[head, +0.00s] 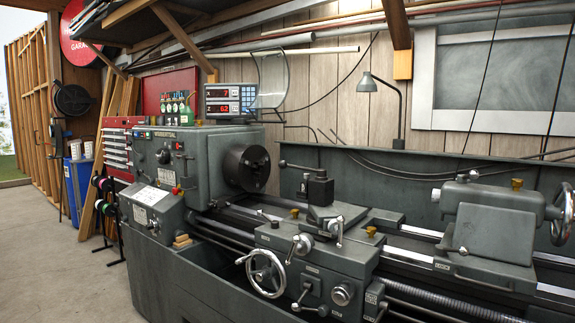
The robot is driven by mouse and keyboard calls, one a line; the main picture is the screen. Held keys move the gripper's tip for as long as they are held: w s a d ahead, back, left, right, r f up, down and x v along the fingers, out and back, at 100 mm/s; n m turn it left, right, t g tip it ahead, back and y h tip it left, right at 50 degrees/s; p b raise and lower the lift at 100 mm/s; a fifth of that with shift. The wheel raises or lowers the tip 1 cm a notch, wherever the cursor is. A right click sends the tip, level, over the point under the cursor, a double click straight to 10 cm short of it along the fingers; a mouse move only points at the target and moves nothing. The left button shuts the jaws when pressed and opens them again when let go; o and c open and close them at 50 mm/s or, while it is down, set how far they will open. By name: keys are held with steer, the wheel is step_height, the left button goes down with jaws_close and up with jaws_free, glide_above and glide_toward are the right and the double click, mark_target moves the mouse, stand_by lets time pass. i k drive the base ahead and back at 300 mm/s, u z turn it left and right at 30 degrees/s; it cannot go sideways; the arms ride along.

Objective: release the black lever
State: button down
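A grey metal lathe (343,259) fills the middle and right of the head view. A dark lever (300,168) sticks out to the left from the top of the black tool post (320,190) on the carriage. I cannot tell which of these the task calls the black lever. No hand or object touches either one. My gripper is not in view.
The headstock chuck (246,169) is left of the tool post and the tailstock (492,220) is at the right. A handwheel (265,272) projects from the carriage front. A digital readout (230,101) stands behind. Open floor (50,260) lies at the left.

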mark_target(283, 164)
steer(key=k, duration=0.85)
steer(key=u, duration=0.85)
steer(key=i, duration=1.4)
steer(key=z, duration=0.35)
